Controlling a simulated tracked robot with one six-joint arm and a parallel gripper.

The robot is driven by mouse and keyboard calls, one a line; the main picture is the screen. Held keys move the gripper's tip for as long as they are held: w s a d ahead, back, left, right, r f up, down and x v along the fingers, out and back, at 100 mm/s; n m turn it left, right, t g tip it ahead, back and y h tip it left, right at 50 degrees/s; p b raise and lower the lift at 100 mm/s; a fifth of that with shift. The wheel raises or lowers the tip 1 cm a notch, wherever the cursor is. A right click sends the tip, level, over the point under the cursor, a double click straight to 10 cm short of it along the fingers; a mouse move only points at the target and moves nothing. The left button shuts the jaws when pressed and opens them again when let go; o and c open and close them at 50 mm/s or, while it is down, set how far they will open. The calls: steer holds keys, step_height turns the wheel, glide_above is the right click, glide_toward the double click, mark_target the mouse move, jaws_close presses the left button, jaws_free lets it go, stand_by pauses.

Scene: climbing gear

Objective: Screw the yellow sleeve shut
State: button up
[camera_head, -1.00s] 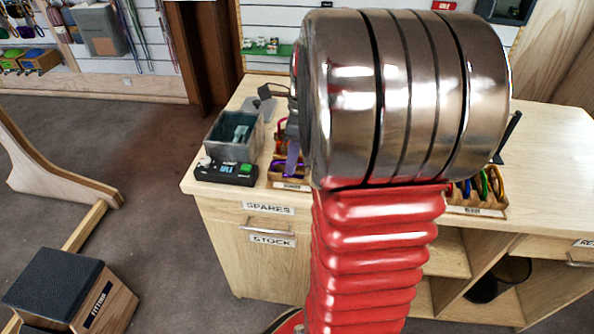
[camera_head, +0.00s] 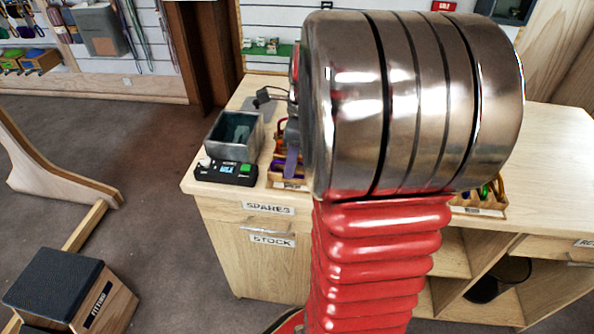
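No yellow sleeve can be made out; my large metal arm link and red ribbed arm cover the middle of the counter. To the left of the arm, a wooden rack (camera_head: 288,184) with purple and orange-red gear shows only in part. To the right, a second wooden rack (camera_head: 478,211) shows a green and a yellow carabiner, partly covered by my arm.
On the counter's left end stand a grey bin (camera_head: 233,137) and a black device (camera_head: 226,171) with a lit display and green button. The counter's right top (camera_head: 560,150) is bare. A box-like stool (camera_head: 70,295) stands on the floor at left.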

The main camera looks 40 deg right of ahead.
steer(key=shift+f, duration=1.4)
steer(key=shift+w+d, duration=0.45)
steer(key=shift+d, duration=0.15)
steer(key=shift+r, duration=0.1)
steer(key=shift+a+r, duration=0.1)
steer(key=shift+r, duration=1.25)
steer(key=shift+s+a, duration=0.35)
steer(key=shift+a, duration=0.2)
